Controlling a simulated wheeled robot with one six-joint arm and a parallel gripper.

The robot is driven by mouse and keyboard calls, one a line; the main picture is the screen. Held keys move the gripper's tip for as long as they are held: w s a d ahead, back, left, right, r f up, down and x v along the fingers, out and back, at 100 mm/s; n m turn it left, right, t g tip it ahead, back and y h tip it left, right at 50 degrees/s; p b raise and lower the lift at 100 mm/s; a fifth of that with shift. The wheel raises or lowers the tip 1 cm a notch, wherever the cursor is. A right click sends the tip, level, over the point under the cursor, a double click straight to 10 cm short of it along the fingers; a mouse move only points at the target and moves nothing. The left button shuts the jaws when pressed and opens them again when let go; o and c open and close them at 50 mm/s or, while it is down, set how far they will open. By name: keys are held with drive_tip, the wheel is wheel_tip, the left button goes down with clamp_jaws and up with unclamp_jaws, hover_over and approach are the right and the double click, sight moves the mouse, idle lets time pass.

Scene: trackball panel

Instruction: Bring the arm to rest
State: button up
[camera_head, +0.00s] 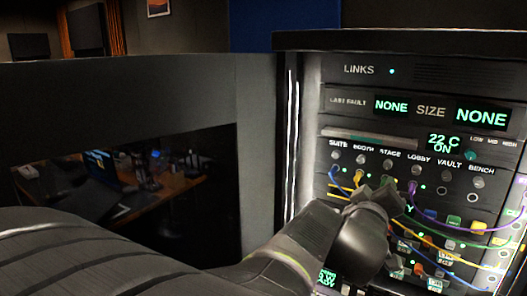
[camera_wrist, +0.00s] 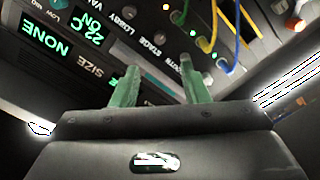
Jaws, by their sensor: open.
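My gripper (camera_head: 378,196) is in front of the rack panel (camera_head: 312,112), at the patch-cable rows in the head view. In the wrist view my gripper (camera_wrist: 158,82) shows two green fingers spread apart with nothing between them. The panel (camera_wrist: 140,50) appears turned over beyond the fingers, with its displays at left and cables at upper right. My arm (camera_head: 270,270) reaches from the lower left toward the panel and hides part of its lower left. Whether the fingertips touch the panel cannot be told.
Yellow, blue and purple cables (camera_head: 480,229) hang across the panel's lower rows, close to my gripper. Displays reading NONE (camera_head: 481,116) and "22 C ON" sit above. A dark cabinet wall (camera_head: 262,150) stands left of the rack. A dark glossy pane (camera_head: 120,195) reflects a desk.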

sight(386, 167)
drive_tip(key=x, duration=1.2)
drive_tip(key=shift+w+d, duration=0.1)
drive_tip(key=shift+w, duration=0.2)
drive_tip(key=shift+w+d, duration=0.1)
drive_tip(key=shift+w, duration=0.1)
drive_tip(key=m, duration=0.2)
drive_tip(key=shift+s+m, duration=0.1)
drive_tip(key=shift+m, duration=0.3)
drive_tip(key=m, duration=0.5)
drive_tip(key=m+p, duration=0.1)
drive_tip(key=m, duration=0.2)
drive_tip(key=shift+m, duration=0.3)
drive_tip(key=shift+a+m+p, duration=0.2)
drive_tip(key=shift+m+p, duration=1.15)
drive_tip(key=shift+m, duration=0.65)
